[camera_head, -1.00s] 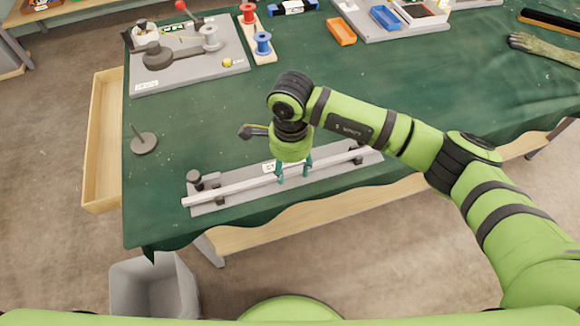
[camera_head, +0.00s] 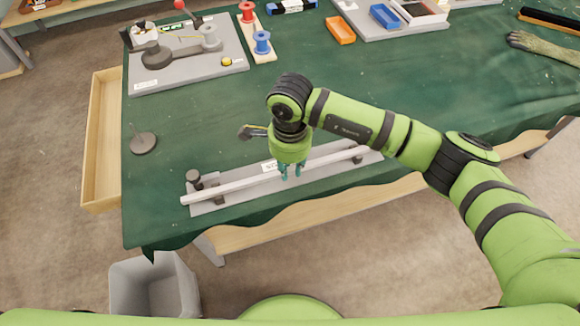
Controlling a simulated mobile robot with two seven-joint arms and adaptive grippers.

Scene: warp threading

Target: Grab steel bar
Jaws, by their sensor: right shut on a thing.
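The steel bar (camera_head: 235,184) is a long pale bar lying along a grey base plate (camera_head: 208,207) near the front edge of the green table. Dark posts stand near its two ends. My right gripper (camera_head: 291,172) points down at the middle of the bar, its teal fingers shut on the bar. The bar still lies in line with the plate. I cannot tell whether it is lifted at all. My left gripper is not in view.
A grey board with a lever device (camera_head: 190,75) stands at the back left. A spool rack (camera_head: 262,42), an orange tray (camera_head: 341,31) and a grey disc with a pin (camera_head: 143,144) are on the table (camera_head: 420,90). A grey bin (camera_head: 155,285) stands on the floor.

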